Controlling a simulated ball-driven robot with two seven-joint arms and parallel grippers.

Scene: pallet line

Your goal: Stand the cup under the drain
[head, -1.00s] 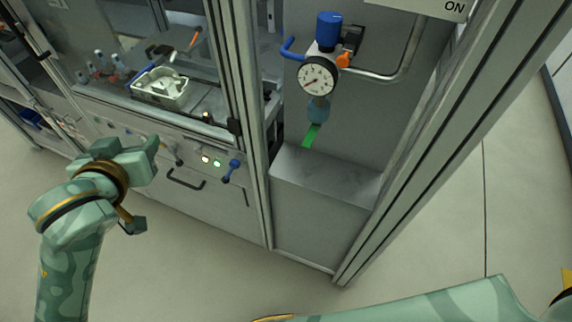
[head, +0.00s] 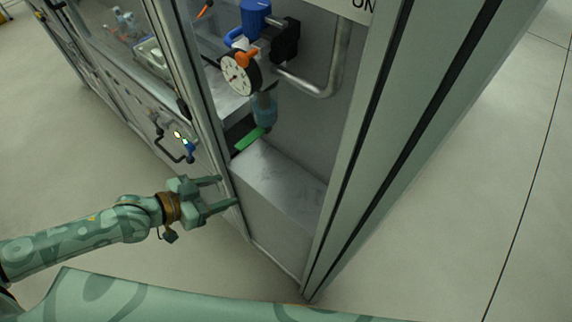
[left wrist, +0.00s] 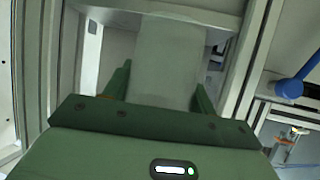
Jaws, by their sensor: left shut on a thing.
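A translucent blue bowl (head: 265,110) hangs under the round gauge (head: 240,74), with a green piece (head: 249,138) at its lower end. This looks like the drain. A bare grey ledge (head: 282,180) lies below it. My left gripper (head: 229,191) is beside the front post, left of and lower than the ledge top, its fingers apart. In the left wrist view a plain grey piece (left wrist: 168,62) shows between the fingers; I cannot tell whether it is the cup. No cup can be clearly made out in the head view. My right gripper is out of view.
The near aluminium post (head: 350,150) bounds the bay on the right, and another post (head: 195,90) on the left. The floor in front is clear.

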